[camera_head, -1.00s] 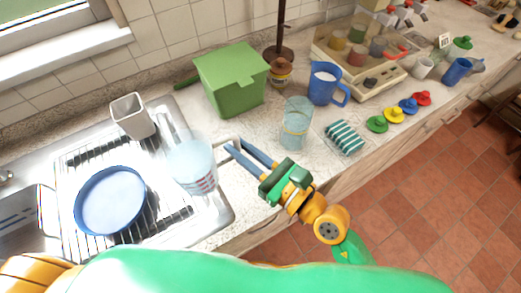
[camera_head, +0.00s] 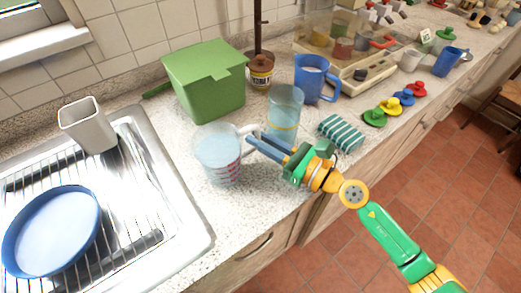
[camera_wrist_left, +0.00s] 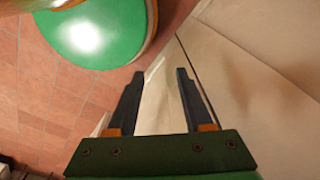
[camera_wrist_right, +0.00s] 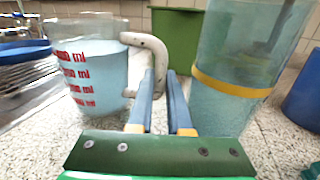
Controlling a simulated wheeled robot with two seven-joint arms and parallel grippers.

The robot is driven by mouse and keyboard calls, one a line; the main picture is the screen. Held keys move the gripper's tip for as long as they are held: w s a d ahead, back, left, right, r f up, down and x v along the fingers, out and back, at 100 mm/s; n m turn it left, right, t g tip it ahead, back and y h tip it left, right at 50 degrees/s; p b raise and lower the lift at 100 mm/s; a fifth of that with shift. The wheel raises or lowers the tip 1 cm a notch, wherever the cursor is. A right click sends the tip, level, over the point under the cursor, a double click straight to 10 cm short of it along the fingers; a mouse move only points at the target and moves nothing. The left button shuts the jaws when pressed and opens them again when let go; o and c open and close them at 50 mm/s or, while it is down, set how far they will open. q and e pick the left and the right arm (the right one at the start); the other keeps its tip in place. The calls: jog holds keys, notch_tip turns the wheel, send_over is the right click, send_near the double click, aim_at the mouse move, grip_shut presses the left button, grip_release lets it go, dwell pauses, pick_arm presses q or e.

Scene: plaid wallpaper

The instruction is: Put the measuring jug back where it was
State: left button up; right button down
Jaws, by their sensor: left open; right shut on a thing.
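The measuring jug (camera_head: 218,158) is clear, with red markings and a pale blue content. In the head view it is upright over the counter, between the sink's right rim and a clear glass with a yellow band (camera_head: 284,112). My right gripper (camera_head: 252,142) is shut on the jug's white handle. In the right wrist view the jug (camera_wrist_right: 85,75) is at the left, the handle (camera_wrist_right: 150,45) curves to the fingertips, and the glass (camera_wrist_right: 232,70) is close at the right. Whether the jug's base touches the counter is unclear. My left gripper (camera_wrist_left: 160,75) is open and empty, beside pale cabinet fronts.
A green box (camera_head: 205,85) stands behind the jug. A blue jug (camera_head: 312,78) and a striped cloth (camera_head: 340,132) are to the right. Counter in front of the jug is bare.

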pick_arm(q)
jog(key=shift+f, duration=0.25)
pick_arm(e)
jog(key=shift+f, duration=0.4)
jog(key=shift+f, duration=0.1)
jog(key=c, duration=1.1)
grip_release()
jog(key=shift+c, duration=0.2)
jog(key=shift+s, duration=0.1)
jog(key=shift+d, duration=0.1)
jog(key=b+v, duration=0.6)
jog(key=v, duration=0.5)
jog(key=shift+d+f, duration=0.1)
jog(key=shift+s+d+b, duration=0.15)
jog(key=shift+s+b, duration=0.05)
jog(key=shift+b, duration=0.1)
pick_arm(q)
notch_tip(320, 180, down, 6)
jog(key=shift+f, duration=0.25)
pick_arm(e)
jog(key=shift+r, duration=0.25)
